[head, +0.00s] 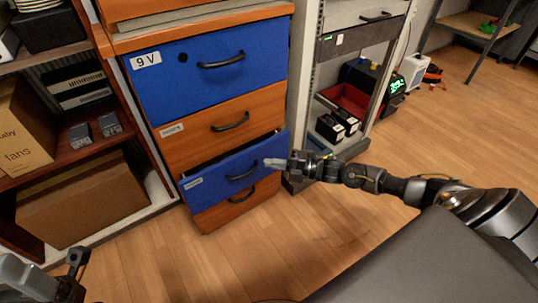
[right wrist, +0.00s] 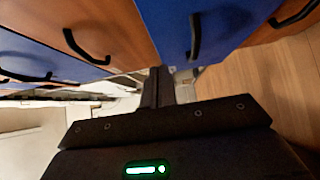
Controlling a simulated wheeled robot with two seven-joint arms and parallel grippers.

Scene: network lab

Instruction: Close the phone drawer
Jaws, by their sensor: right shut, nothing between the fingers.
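The lower blue drawer (head: 215,178) stands slightly out of the wooden cabinet, with a dark gap along its top. Its label is too small to read. Its black handle (head: 243,171) faces me. In the right wrist view this blue front (right wrist: 225,25) fills the top middle. My right gripper (head: 272,163) is shut and empty, with its fingertips at the right part of the drawer front, right of the handle. I cannot tell whether they touch it. In the wrist view the shut fingers (right wrist: 158,82) point at the drawer's edge. Part of my left gripper (head: 76,260) shows at lower left.
The upper blue drawer (head: 200,80) marked 9 V, the wooden drawer (head: 215,128) below it and the bottom wooden drawer (head: 235,207) look shut. A shelf with boxes (head: 75,200) stands left, a metal rack (head: 345,50) right. The floor (head: 180,262) in front is clear.

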